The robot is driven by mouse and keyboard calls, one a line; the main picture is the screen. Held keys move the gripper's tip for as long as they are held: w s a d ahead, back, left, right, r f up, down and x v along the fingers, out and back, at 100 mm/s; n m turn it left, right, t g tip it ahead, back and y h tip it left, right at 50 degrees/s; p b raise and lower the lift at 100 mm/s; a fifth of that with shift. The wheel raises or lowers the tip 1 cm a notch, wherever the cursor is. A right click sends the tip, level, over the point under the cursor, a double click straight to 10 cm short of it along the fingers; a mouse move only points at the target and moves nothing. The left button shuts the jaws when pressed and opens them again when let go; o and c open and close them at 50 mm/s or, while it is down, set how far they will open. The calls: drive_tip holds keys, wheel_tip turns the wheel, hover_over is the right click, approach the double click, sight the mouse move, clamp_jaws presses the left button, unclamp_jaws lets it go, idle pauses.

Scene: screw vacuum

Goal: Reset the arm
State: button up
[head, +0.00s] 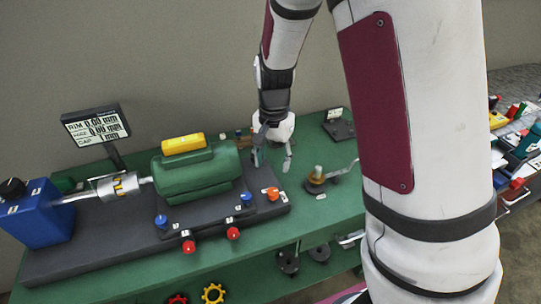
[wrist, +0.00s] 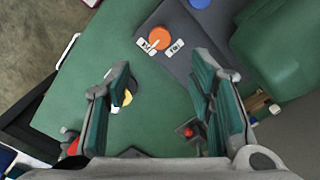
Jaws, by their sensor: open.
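My gripper (head: 274,153) hangs at the end of my arm over the green bench (head: 325,213), just right of the green motor (head: 197,176) in the head view. In the wrist view my gripper (wrist: 160,110) is open, with its two green-padded fingers wide apart. Nothing is held between them; green bench top shows there. The orange knob (wrist: 160,38) with two white labels lies beyond the fingertips. My arm hides part of the bench in the head view.
A blue block (head: 37,213), shaft and small display (head: 95,127) stand at left. A small stand with a lever (head: 318,180) is right of my gripper. Red and blue knobs line the dark base (head: 110,236). A cluttered surface is at far right.

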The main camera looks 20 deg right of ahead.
drive_tip(key=s+r+n+t, duration=0.5)
drive_tip(key=s+r+n, duration=0.4)
drive_tip(key=s+r, duration=1.2)
drive_tip(key=shift+r, duration=0.5)
